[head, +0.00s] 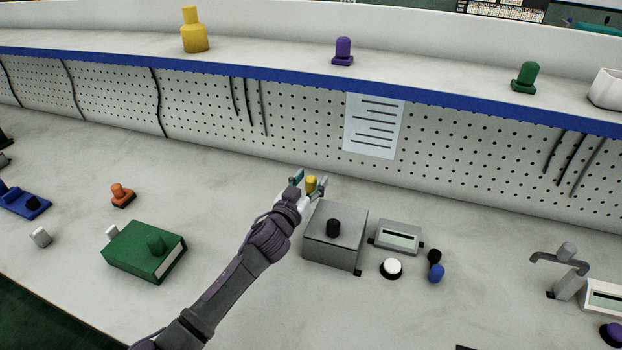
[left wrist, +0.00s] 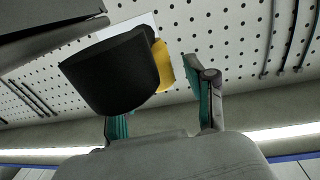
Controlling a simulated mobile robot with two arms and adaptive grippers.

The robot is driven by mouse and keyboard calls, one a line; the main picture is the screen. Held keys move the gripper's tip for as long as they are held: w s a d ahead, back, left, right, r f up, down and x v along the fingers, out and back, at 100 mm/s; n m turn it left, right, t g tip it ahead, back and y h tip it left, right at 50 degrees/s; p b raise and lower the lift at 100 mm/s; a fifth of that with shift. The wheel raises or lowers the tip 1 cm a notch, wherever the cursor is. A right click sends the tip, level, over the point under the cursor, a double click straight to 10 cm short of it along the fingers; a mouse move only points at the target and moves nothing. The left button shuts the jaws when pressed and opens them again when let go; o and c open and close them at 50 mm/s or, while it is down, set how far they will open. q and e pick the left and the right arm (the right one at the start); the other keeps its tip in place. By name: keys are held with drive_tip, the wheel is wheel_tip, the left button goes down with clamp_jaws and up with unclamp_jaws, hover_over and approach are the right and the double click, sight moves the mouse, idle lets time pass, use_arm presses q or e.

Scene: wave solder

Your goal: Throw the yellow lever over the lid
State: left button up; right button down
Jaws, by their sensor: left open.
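The yellow lever's end (head: 312,184) shows in the head view at the back left corner of the grey box. My left gripper (head: 310,181) is open, with one finger on each side of the yellow end. Contact cannot be told. In the left wrist view the yellow part (left wrist: 163,66) shows behind a large black cylinder (left wrist: 112,72), which hides much of one teal finger. The box's lid (head: 343,215) is flat and carries a black knob (head: 333,228). The lever's lower part is hidden by my gripper and the box. My right gripper is not in view.
Right of the box stand a small display unit (head: 399,236), a white button (head: 391,268) and a blue knob (head: 436,273). A green box (head: 145,250) lies to the left. The perforated panel (head: 300,115) rises behind. The bench between the green box and my arm is clear.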

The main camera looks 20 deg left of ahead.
use_arm(q)
drive_tip(key=shift+w, duration=0.35)
clamp_jaws()
